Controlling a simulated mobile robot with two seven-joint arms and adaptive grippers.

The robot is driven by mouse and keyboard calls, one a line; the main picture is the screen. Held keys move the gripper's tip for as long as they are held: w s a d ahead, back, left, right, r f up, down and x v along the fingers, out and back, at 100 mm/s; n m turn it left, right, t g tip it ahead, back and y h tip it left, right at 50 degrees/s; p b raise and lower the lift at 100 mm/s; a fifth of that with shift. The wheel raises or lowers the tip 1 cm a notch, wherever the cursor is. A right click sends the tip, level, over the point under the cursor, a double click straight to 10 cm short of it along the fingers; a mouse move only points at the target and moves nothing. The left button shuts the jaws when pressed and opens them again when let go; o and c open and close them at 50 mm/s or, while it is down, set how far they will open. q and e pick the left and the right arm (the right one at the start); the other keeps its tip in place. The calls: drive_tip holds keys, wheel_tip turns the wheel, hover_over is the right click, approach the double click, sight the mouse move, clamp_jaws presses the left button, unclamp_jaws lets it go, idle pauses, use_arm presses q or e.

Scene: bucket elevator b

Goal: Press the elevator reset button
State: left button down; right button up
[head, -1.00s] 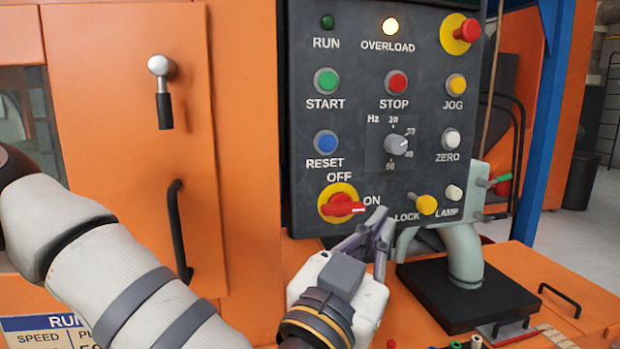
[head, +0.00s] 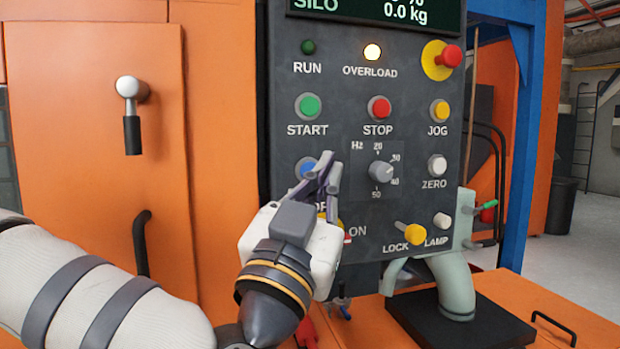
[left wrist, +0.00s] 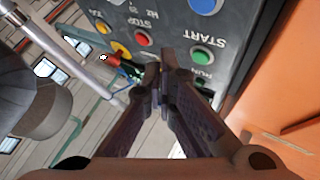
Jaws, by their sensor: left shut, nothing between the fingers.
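The blue reset button (head: 306,167) is on the dark control panel (head: 345,110), below the green START button (head: 309,106). My left gripper (head: 328,172) is shut and empty. In the head view its fingers overlap the right edge of the blue button and hide the RESET label. I cannot tell whether the fingertips touch the panel. In the left wrist view the gripper's fingers (left wrist: 157,75) are together in front of the panel, and the blue button (left wrist: 205,4) shows at the top edge. My right gripper is not in view.
The OVERLOAD lamp (head: 372,52) is lit and the RUN lamp (head: 308,47) is dark. The red STOP button (head: 379,107) and the frequency knob (head: 381,172) are to the right. The red-and-yellow rotary switch is mostly behind my gripper.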

sight(309, 171)
use_arm(q)
drive_tip(key=w, duration=0.1)
drive_tip(key=w+a, duration=0.1)
drive_tip(key=w, duration=0.3)
drive_tip(key=shift+w+a+b, duration=0.2)
drive_tip(key=shift+a+b, duration=0.15)
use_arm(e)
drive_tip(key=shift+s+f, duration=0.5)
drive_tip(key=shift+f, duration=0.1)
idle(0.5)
use_arm(q)
drive_tip(key=shift+w+a, duration=0.15)
drive_tip(key=shift+w, duration=0.25)
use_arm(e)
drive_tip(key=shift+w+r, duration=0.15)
